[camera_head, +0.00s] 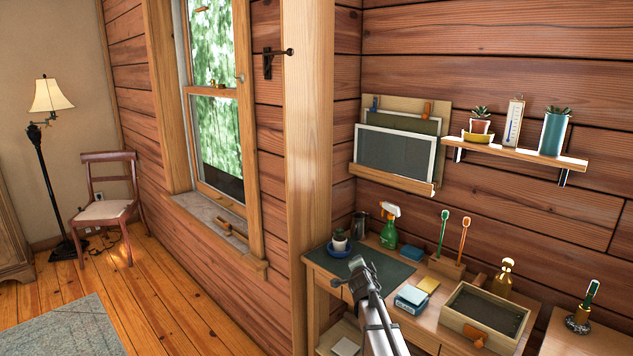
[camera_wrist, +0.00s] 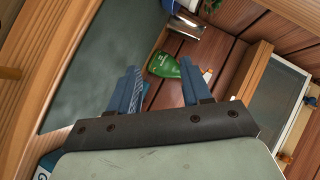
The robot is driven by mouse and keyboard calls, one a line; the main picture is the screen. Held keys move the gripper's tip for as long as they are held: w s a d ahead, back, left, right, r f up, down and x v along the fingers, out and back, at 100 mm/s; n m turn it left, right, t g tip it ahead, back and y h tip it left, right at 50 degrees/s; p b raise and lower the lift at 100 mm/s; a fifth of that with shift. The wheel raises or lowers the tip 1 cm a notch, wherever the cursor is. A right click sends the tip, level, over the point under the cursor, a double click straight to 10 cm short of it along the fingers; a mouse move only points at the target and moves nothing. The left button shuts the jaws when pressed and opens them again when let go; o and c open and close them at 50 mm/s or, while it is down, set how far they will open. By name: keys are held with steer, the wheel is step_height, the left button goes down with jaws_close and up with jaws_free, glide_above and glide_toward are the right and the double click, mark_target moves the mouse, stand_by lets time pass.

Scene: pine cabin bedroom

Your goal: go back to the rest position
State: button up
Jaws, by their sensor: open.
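My gripper (camera_head: 360,268) is above the desk, over the front right part of the dark green mat (camera_head: 385,262). In the wrist view its two blue fingers (camera_wrist: 158,78) stand apart with nothing held between them. A green spray bottle (camera_head: 389,235) stands behind the mat; the wrist view shows it (camera_wrist: 164,66) beyond the fingertips, apart from them. My arm comes up from the bottom of the head view and hides part of the desk.
A wall rack (camera_head: 393,182) and shelf (camera_head: 520,153) hang above.

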steer(key=s+a+f+n+y, duration=0.15)
steer(key=s+a+f, duration=0.25)
steer(key=a+f, duration=0.4)
steer(key=s+d+f+n+g+h, duration=0.15)
steer(key=s+d+f+g, duration=0.3)
steer(key=s+f, duration=0.8)
steer(key=s+d+f+n+g, duration=0.3)
steer(key=s+d+f+g, duration=0.15)
steer(key=s+f, duration=0.8)
steer(key=s+d+f+n+g, duration=0.1)
steer(key=s+f+n+g, duration=0.3)
steer(key=s, duration=0.6)
steer(key=s+d+f+g, duration=0.1)
steer(key=s+f+g, duration=0.1)
steer(key=s+f, duration=0.6)
steer(key=s+a+r+n+g+y, duration=0.1)
steer(key=s+n+g, duration=0.2)
steer(key=s, duration=2)
steer(key=g, duration=0.2)
steer(key=shift+a+r+n+g+y, duration=0.2)
steer(key=shift+r+n+g+y, duration=0.1)
steer(key=shift+y, duration=0.1)
